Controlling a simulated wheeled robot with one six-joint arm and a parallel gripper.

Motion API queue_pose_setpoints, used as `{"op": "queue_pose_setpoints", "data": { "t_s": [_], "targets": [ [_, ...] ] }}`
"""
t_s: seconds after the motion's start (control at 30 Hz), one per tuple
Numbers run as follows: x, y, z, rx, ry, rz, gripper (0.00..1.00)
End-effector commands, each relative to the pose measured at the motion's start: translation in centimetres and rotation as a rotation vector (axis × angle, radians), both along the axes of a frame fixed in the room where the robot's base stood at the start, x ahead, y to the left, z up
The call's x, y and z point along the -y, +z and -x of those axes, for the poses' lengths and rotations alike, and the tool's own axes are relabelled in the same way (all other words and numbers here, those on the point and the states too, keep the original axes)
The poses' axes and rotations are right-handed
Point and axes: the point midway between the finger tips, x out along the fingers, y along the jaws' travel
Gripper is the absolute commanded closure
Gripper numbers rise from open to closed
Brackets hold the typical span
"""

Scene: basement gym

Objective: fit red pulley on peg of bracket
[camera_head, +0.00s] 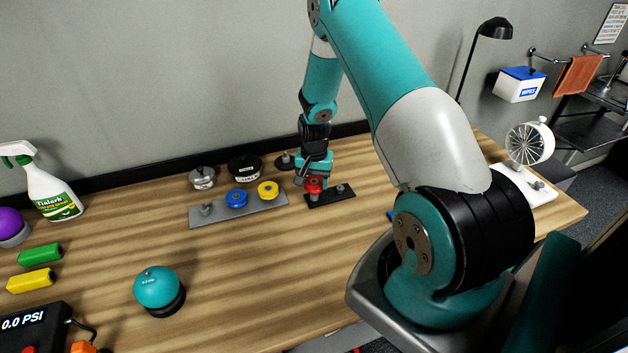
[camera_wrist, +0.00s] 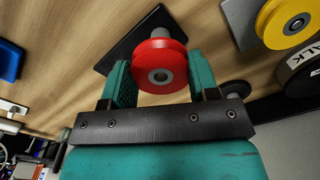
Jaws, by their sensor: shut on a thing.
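The red pulley (camera_head: 314,186) is a grooved spool with a grey hub. My gripper (camera_head: 314,174) points down and is shut on it. In the wrist view the red pulley (camera_wrist: 160,58) sits between the teal fingers of my gripper (camera_wrist: 156,70). A small black bracket (camera_head: 325,202) lies under and to the right of the pulley, with a bare grey peg (camera_head: 340,187) at its right. The bracket also shows beyond the pulley in the wrist view (camera_wrist: 118,48), with a grey peg (camera_wrist: 155,33) just behind the pulley. I cannot tell whether a peg enters the pulley's bore.
A grey plate (camera_head: 224,217) left of the bracket holds the blue pulley (camera_head: 237,198), the yellow pulley (camera_head: 268,189) and a bare peg (camera_head: 207,208).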

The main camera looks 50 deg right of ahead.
Motion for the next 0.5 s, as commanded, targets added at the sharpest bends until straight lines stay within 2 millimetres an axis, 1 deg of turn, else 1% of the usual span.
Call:
{"op": "queue_pose_setpoints", "data": {
  "t_s": [0.5],
  "targets": [
    [0.0,-1.4,0.0,0.0,0.0,0.0,0.69]
  ]
}}
